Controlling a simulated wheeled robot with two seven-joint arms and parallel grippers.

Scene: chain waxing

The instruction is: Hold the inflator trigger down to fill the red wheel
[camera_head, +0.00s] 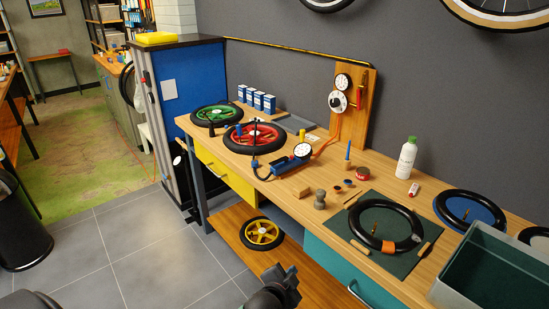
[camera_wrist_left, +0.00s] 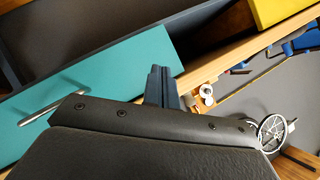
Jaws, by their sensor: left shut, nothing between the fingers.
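The red wheel (camera_head: 233,148), with a black tyre and red spokes, lies flat on the workbench. The blue inflator (camera_head: 280,166) with a round white gauge (camera_head: 302,150) lies to the right of it. A short dark hose (camera_head: 256,170) reaches from the inflator toward the wheel's near edge; I cannot tell whether it is attached. My left gripper (camera_head: 290,273) is shut and empty, low in front of the bench and well apart from the inflator. Its closed fingers (camera_wrist_left: 160,72) show before the teal drawer in the left wrist view. My right gripper is not in view.
A green wheel (camera_head: 217,122) lies behind the red one. An orange hose (camera_head: 328,146) runs to the wooden gauge board (camera_head: 358,110). Small parts, a green mat (camera_head: 375,251) with a tyre, and a teal crate (camera_head: 455,270) occupy the bench's right. A yellow wheel (camera_head: 262,233) lies on the shelf below.

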